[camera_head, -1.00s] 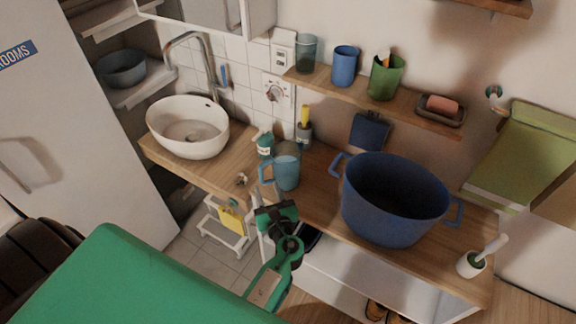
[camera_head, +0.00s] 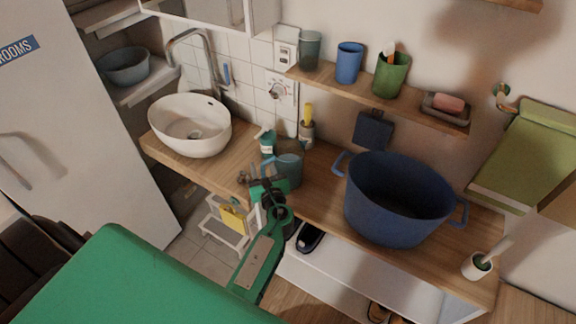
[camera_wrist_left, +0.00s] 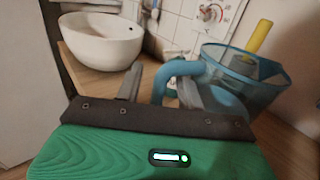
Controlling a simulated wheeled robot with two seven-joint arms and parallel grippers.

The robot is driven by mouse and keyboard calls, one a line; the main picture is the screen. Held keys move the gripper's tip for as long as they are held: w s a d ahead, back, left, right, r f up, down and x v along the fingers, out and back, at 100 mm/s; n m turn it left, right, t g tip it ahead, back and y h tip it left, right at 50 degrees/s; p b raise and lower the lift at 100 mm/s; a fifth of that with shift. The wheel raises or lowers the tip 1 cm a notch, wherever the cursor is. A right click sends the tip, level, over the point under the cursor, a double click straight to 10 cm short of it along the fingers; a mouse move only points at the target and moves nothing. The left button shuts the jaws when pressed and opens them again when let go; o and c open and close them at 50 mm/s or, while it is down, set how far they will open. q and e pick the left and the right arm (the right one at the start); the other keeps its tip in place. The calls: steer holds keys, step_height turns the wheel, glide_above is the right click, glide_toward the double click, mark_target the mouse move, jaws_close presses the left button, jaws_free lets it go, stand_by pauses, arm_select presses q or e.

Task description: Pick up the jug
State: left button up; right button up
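The jug (camera_head: 288,170) is a translucent blue vessel with a thick blue handle, upright on the wooden counter. In the left wrist view the jug (camera_wrist_left: 252,72) is at the right, its handle (camera_wrist_left: 176,72) arching towards the middle. My left gripper (camera_head: 267,176) is at the jug's front left, beside the handle. In the wrist view its fingers (camera_wrist_left: 160,86) are apart with the handle between them, and a gap shows beside the left finger. The gripper hides the jug's lower front in the head view. My right gripper is not in view.
A white basin (camera_head: 190,126) stands left on the counter (camera_head: 222,168). A spray bottle (camera_head: 267,143) and a brush holder (camera_head: 306,132) stand just behind the jug. A large blue pot (camera_head: 396,200) stands to its right. A shelf (camera_head: 330,78) with cups hangs above.

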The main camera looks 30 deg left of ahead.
arm_select(q)
jaws_close()
steer(key=shift+r, duration=0.1)
